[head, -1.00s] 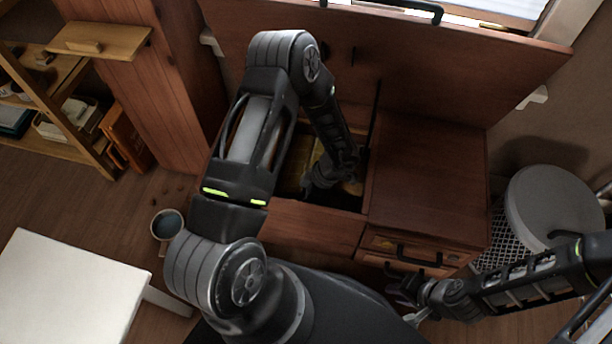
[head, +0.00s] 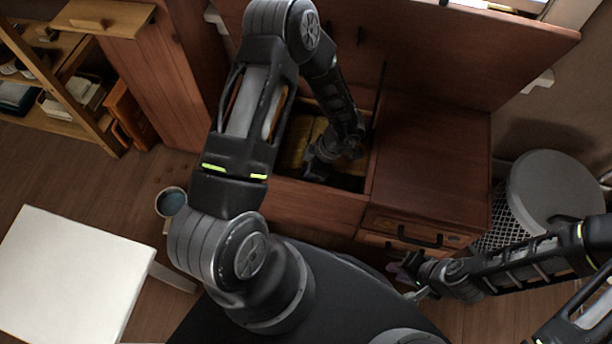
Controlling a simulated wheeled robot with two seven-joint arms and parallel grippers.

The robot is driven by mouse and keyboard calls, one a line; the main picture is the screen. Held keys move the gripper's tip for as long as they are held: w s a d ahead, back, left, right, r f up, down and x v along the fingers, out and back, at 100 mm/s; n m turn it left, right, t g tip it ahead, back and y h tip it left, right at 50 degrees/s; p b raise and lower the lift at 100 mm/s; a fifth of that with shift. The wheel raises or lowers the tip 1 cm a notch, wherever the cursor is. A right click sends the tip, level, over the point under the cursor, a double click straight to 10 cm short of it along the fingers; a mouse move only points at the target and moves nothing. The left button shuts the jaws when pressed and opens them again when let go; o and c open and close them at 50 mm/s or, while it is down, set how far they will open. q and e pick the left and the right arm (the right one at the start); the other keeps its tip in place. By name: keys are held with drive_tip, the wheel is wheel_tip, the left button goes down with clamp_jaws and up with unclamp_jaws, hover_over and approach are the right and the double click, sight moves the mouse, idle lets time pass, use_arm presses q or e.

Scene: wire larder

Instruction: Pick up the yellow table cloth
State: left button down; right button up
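A yellow, folded-looking thing, likely the table cloth (head: 297,142), lies inside the open compartment of a wooden chest (head: 430,150). My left arm reaches over and down into this compartment. My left gripper (head: 316,170) is inside it, low and close to the yellow cloth, dark against shadow. Its fingers are too dark to tell whether they are apart or touch the cloth. The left arm hides part of the compartment. My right gripper (head: 408,281) is in front of the chest's drawer, with its fingers apart and nothing seen between them.
The raised wooden lid (head: 430,55) stands behind the compartment. A drawer handle (head: 420,238) sticks out near my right gripper. A grey lidded bin (head: 555,190) stands at the right.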

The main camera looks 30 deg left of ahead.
use_arm(q)
wheel_tip(320, 180, up, 15)
drive_tip(key=p, duration=0.4)
drive_tip(key=shift+r, duration=0.1)
idle(0.3)
